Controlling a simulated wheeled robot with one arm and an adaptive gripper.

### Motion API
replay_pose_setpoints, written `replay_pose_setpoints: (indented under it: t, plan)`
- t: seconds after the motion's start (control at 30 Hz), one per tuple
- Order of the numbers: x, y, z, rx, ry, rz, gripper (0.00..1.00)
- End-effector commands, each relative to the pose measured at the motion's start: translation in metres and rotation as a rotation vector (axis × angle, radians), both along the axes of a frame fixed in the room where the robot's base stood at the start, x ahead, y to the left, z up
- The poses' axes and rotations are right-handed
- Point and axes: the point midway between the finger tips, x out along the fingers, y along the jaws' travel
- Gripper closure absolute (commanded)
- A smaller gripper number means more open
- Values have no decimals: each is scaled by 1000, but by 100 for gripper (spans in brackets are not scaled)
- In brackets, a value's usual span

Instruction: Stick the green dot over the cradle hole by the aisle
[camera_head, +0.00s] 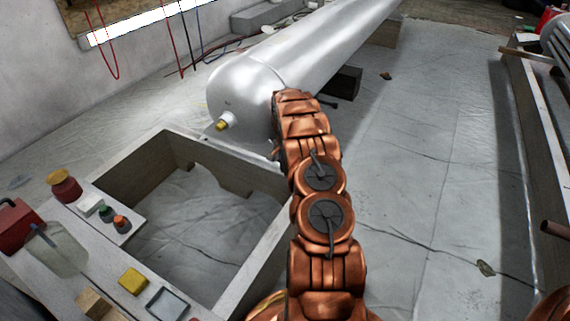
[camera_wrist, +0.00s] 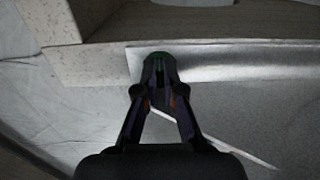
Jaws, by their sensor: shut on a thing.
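In the wrist view my gripper (camera_wrist: 158,70) is shut, with its fingertips together. A dark green piece, probably the green dot (camera_wrist: 157,56), shows at the fingertips; its shape is hard to make out in the dim light. The tips are in front of the left end of a shiny metal strip (camera_wrist: 240,62); I cannot tell whether they touch it. A pale speckled block (camera_wrist: 90,62) is to the left of the strip. No cradle hole can be made out. In the head view my copper arm hides the gripper, beside the near end of a silver tank (camera_head: 245,92).
A wooden frame (camera_head: 133,162) with an open middle is at the left.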

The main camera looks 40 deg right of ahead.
Motion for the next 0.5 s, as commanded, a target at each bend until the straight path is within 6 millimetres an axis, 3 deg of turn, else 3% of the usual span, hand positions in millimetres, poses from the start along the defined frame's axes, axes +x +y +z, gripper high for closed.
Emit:
replay_pose_setpoints:
  t: [0.1,0.13,0.37,0.5]
  plan:
    - [0,0,0,0,0,0,100]
    - [0,0,0,0,0,-1,90]
    - [0,0,0,0,0,-1,66]
    - [0,0,0,0,0,-1,64]
